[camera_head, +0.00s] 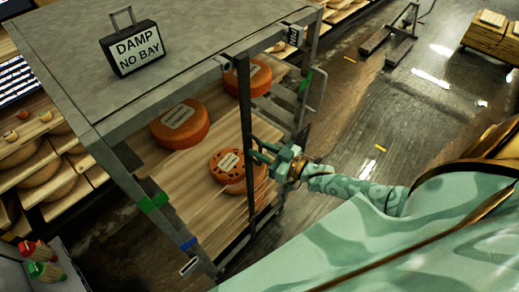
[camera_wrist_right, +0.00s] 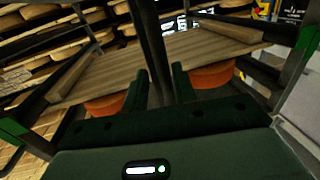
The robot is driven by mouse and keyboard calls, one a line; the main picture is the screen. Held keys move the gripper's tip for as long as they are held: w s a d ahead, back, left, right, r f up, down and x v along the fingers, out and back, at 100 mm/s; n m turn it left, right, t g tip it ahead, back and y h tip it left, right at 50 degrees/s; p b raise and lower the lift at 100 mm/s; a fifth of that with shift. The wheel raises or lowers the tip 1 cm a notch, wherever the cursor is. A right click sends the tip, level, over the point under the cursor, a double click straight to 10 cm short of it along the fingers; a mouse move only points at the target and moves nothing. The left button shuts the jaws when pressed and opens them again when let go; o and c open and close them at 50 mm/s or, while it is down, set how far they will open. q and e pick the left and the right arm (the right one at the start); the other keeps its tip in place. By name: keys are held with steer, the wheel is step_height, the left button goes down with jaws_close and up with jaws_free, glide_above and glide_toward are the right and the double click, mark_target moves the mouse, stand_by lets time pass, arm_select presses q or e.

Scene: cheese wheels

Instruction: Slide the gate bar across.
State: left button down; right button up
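The gate bar (camera_head: 246,125) is a thin dark upright bar across the open front of the metal rack (camera_head: 112,160). It stands between the two front posts, nearer the right one. My right gripper (camera_head: 259,151) reaches in from the right at about mid-height of the bar. In the right wrist view the gate bar (camera_wrist_right: 148,35) runs down between the two fingers (camera_wrist_right: 160,88), which look closed in on it. My left gripper is not in view.
Orange cheese wheels (camera_head: 180,124) sit on the rack's wooden shelf (camera_head: 160,170), behind the bar. A "DAMP NO BAY" sign (camera_head: 133,49) stands on top. Green markers (camera_head: 153,203) and a blue one (camera_head: 188,244) are on the frame. Floor right is mostly clear.

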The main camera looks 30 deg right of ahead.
steer(key=shift+s+a, duration=0.1)
stand_by(0.3)
steer(key=b+v, duration=0.1)
steer(key=v, duration=1.5)
steer(key=shift+d+b, duration=0.3)
steer(key=shift+b, duration=0.05)
steer(key=shift+f, duration=0.1)
